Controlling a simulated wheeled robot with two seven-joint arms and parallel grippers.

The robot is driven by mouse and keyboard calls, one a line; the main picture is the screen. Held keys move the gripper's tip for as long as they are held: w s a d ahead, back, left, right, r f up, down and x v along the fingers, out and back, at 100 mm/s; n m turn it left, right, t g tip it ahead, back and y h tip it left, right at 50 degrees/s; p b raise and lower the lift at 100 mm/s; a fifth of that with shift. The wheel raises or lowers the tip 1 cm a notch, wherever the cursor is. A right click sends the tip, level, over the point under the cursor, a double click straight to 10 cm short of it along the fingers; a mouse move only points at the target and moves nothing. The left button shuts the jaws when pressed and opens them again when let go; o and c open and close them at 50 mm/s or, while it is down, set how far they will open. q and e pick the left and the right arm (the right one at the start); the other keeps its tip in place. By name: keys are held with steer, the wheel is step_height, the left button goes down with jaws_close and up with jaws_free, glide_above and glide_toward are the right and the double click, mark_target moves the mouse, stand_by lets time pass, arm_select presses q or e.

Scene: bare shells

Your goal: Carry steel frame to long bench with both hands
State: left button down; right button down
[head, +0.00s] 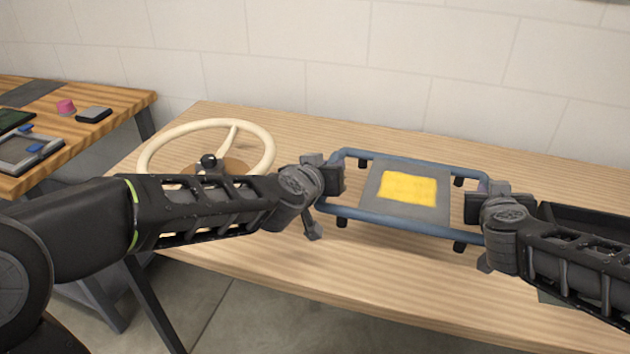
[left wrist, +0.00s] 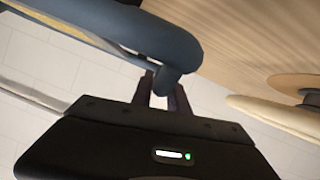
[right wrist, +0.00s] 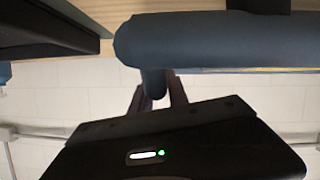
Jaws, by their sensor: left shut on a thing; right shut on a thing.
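The steel frame (head: 385,222) is a blue tubular frame with a grey plate, a yellow patch and short dark feet. It is over the long bench (head: 290,262), a light wood top; I cannot tell whether its feet touch. My left gripper (head: 334,178) is shut on its left end, and my right gripper (head: 478,206) is shut on its right end. The blue tube also shows close up in the left wrist view (left wrist: 140,30) and the right wrist view (right wrist: 200,42).
A cream steering wheel (head: 262,140) with a dark knob lies on the bench's left part, behind my left arm. A dark tray (head: 580,218) sits at the right, partly hidden by my right arm. Another wooden table (head: 110,122) with small items stands at the left. A white wall is behind.

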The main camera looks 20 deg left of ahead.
arm_select(q)
steer(key=shift+d, duration=0.1)
arm_select(e)
steer(key=shift+f, duration=0.1)
